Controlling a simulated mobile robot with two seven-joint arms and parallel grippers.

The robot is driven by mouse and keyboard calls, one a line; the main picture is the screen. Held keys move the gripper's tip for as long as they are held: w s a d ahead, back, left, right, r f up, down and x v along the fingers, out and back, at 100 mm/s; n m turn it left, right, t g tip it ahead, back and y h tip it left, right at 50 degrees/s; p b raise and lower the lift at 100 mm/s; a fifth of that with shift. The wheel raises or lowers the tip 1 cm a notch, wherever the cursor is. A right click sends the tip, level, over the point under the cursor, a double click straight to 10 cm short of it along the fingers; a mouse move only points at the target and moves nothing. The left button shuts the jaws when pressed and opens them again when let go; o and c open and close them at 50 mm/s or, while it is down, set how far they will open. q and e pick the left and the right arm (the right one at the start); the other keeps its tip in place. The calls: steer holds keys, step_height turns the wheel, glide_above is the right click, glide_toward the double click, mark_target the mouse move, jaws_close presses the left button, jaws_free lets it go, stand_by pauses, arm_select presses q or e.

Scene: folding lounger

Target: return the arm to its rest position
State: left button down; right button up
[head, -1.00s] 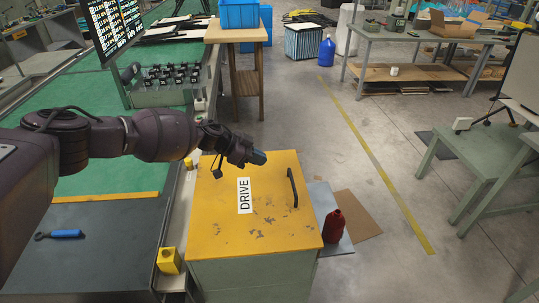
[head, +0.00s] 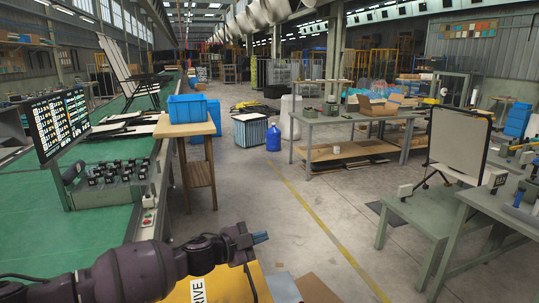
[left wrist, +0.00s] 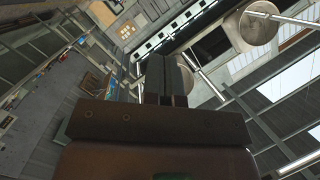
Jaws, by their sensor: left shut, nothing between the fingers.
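My left arm comes in from the lower left of the head view, dark and purple-brown. Its gripper (head: 260,238) is shut and empty, pointing right over the yellow cabinet top (head: 222,286). In the left wrist view the two fingers (left wrist: 168,78) are together with nothing between them, and the wrist camera faces up towards the roof and walls. My right gripper is not in either view.
A wooden stand (head: 190,128) holds a blue crate (head: 187,107). Grey-green tables stand at right, one bearing a pale panel (head: 458,143).

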arm_select(q)
steer(key=s+a+f+n+t+y, duration=0.1)
steer(key=s+a+f+n+y, duration=0.2)
steer(key=s+a+f+n, duration=0.2)
steer(key=s+a+f+n+t+y+b, duration=0.1)
steer(key=s+a+f+n+t+y, duration=0.1)
steer(key=s+a+f+n+y, duration=0.2)
steer(key=s+a+f+n+t+y, duration=0.2)
steer(key=s+a+f+n+y, duration=0.1)
steer(key=s+a+f+n, duration=0.4)
steer(key=shift+s+a+y+b, duration=0.1)
steer(key=shift+s+a, duration=0.4)
steer(key=shift+s, duration=0.3)
steer(key=shift+s+a+y+b, duration=0.1)
steer(key=shift+s+a, duration=0.45)
steer(key=shift+s, duration=0.3)
steer(key=shift+s+a+y+b, duration=0.1)
steer(key=shift+s+a, duration=0.4)
steer(key=shift+s, duration=0.3)
steer(key=s+a+f+n+g+y, duration=0.1)
steer(key=s+a+f, duration=0.2)
steer(key=s+f, duration=0.2)
steer(key=s+a+f+n+g+y, duration=0.1)
steer(key=s+a+f+n+g, duration=0.1)
steer(key=s+f, duration=0.3)
steer(key=s+a, duration=0.1)
steer(key=s, duration=0.3)
steer(key=shift+s+f+y, duration=0.25)
steer(key=shift+s+y, duration=0.15)
